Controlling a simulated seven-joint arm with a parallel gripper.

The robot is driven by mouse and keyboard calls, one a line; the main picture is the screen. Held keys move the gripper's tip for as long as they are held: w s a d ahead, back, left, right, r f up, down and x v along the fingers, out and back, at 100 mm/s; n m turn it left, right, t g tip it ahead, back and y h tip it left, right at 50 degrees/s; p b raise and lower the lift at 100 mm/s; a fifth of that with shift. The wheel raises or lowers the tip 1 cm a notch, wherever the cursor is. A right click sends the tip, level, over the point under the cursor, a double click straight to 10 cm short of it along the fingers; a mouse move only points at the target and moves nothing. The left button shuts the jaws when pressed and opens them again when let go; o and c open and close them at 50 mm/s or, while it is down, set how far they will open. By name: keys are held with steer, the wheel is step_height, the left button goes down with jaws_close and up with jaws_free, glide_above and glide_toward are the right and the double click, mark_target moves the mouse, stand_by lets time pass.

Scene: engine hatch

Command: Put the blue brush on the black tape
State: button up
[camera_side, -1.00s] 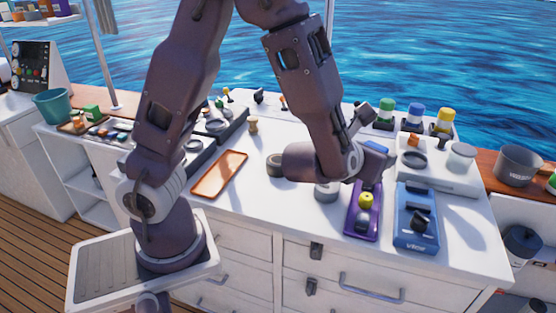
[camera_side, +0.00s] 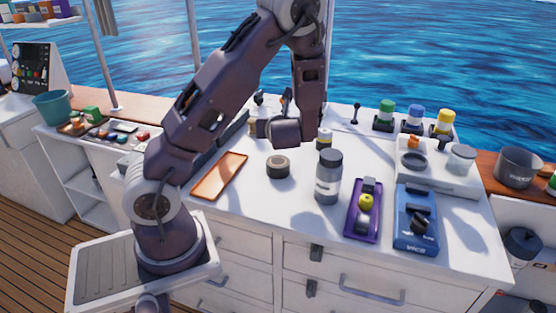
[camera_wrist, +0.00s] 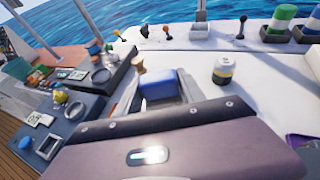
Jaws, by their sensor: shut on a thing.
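A block with a blue top, which looks like the blue brush (camera_wrist: 158,84), sits between the jaws of my gripper (camera_wrist: 160,98) in the wrist view. My gripper is shut on it. In the side view the blue brush is hidden behind my wrist. The black tape (camera_side: 278,166) is a short dark roll lying flat on the white counter. My gripper is behind and above the tape in the side view, apart from it. I cannot make out the tape in the wrist view.
A grey jar (camera_side: 327,177) stands right of the tape, with a purple tool (camera_side: 363,210) and a blue device (camera_side: 416,218) farther right. An orange tray (camera_side: 219,176) lies left. Green, blue and yellow-topped containers (camera_side: 414,118) line the back right.

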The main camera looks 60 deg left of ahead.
mark_target(278, 160)
step_height(278, 160, down, 9)
steer(key=shift+f, duration=0.1)
steer(key=o, duration=1.4)
steer(key=shift+f, duration=0.1)
